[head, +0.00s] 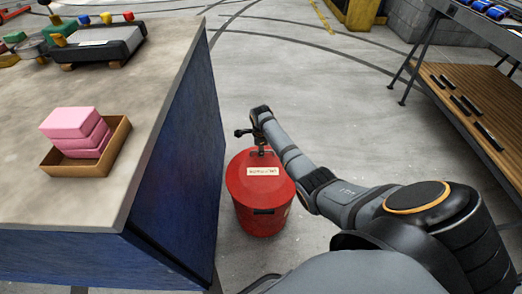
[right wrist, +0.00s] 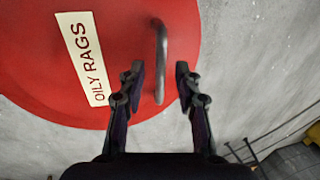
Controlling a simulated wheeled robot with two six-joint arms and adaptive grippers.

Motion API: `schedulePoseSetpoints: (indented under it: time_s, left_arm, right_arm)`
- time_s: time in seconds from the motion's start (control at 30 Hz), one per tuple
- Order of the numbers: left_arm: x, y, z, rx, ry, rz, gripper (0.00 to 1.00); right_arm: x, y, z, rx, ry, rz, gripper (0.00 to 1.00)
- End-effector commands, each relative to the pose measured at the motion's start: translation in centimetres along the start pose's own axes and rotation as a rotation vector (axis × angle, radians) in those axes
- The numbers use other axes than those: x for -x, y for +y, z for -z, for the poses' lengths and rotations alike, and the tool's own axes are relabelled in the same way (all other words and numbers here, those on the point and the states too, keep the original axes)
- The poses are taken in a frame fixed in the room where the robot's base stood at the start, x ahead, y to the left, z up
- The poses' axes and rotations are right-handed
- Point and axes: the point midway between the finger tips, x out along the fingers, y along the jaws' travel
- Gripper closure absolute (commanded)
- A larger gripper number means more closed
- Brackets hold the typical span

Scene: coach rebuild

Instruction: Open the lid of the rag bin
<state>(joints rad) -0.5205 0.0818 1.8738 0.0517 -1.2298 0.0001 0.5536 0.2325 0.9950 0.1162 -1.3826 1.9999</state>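The rag bin (head: 262,213) is a round red can on the floor beside the blue bench, with its red lid (head: 248,182) on top. The lid has a white label reading "OILY RAGS" (right wrist: 80,58). A grey bar handle (right wrist: 161,60) stands at the lid's edge in the right wrist view. My right gripper (head: 258,149) is over the lid. In the right wrist view its fingers (right wrist: 158,85) are open, one on each side of the handle, with gaps visible. My left gripper is not in view.
The blue bench (head: 185,130) stands close to the bin's left and carries a wooden tray (head: 112,153) with pink blocks (head: 77,130). A rack with a wooden shelf (head: 465,95) stands at right. Concrete floor (head: 330,110) is clear behind the bin.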

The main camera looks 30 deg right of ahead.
Motion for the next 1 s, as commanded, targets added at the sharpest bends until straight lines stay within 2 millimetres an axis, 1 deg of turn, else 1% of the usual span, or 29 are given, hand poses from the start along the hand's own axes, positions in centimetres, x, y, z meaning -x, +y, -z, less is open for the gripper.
schedulePoseSetpoints:
  time_s: [0.27,0.5,0.53,1.0]
  left_arm:
    - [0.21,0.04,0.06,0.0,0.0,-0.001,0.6]
    - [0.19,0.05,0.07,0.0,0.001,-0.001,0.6]
    - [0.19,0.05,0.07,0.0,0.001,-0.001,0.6]
    - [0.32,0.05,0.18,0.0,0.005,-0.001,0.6]
  right_arm:
    - [-0.06,-0.02,-0.02,0.0,0.0,0.001,0.66]
    - [-0.06,-0.02,-0.01,0.0,0.0,0.0,0.99]
    - [-0.06,-0.01,0.0,0.0,0.0,0.0,1.0]
    - [0.04,0.02,0.01,0.0,0.0,0.002,1.0]
